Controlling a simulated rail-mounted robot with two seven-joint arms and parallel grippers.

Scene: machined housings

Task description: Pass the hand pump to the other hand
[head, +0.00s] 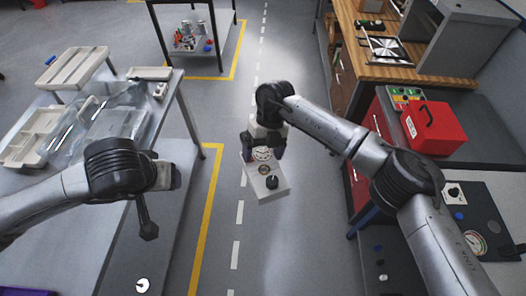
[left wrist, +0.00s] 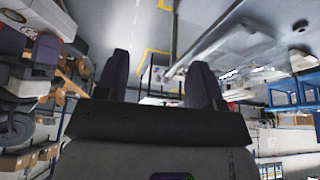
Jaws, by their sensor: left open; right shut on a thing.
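The hand pump (head: 267,185) appears to be the pale block with a round dial and a black knob in the head view. My right gripper (head: 264,149) is shut on its far end and holds it, tilted, in the air over the aisle. My left gripper (head: 170,176) is to the left of the pump and apart from it, over the left table. Its fingers are hard to make out there. In the left wrist view my left gripper (left wrist: 158,82) shows two dark fingers spread apart, with nothing between them. The pump cannot be made out in that view.
The left table (head: 182,105) carries pale trays (head: 72,68) and clear bins. A dark lever-like part (head: 147,220) shows below my left wrist. A red toolbox (head: 434,127) and a gauge panel (head: 474,243) are at the right. The aisle around the pump is clear.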

